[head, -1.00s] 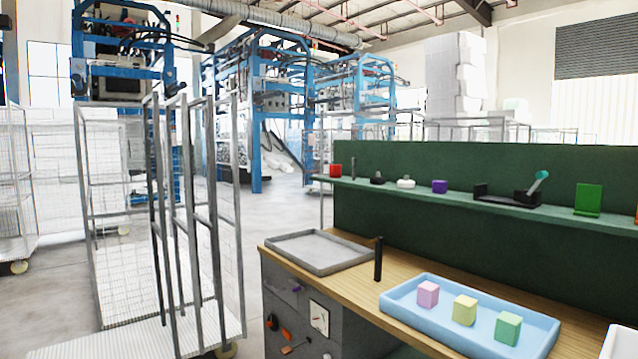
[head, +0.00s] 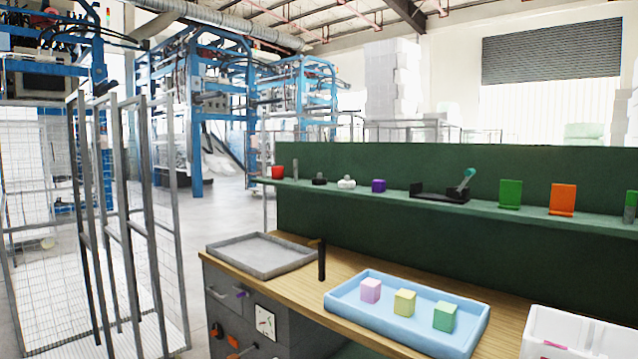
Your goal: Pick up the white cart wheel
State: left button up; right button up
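A small white rounded object (head: 346,183), which looks like the white cart wheel, sits on the green shelf (head: 400,203) above the workbench. It is between a small black piece (head: 319,181) and a purple block (head: 378,186). It is too small to make out its details. Neither of my grippers shows in the head view.
The wooden workbench (head: 345,268) holds a grey tray (head: 262,273), a dark upright post (head: 321,262), a blue tray (head: 388,333) with pink, yellow and green cubes, and a white bin (head: 590,325). Wire cage carts (head: 168,230) stand at left. Floor beyond is open.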

aim_at(346, 183)
jog(key=z, duration=0.35)
jog(key=i+j+z, duration=0.15)
jog(key=z, duration=0.3)
jog(key=i+j+z, duration=0.1)
jog(key=j+z, duration=0.15)
jog(key=z, duration=0.25)
jog(key=j+z, duration=0.3)
jog(key=z, duration=0.15)
jog(key=i, duration=0.05)
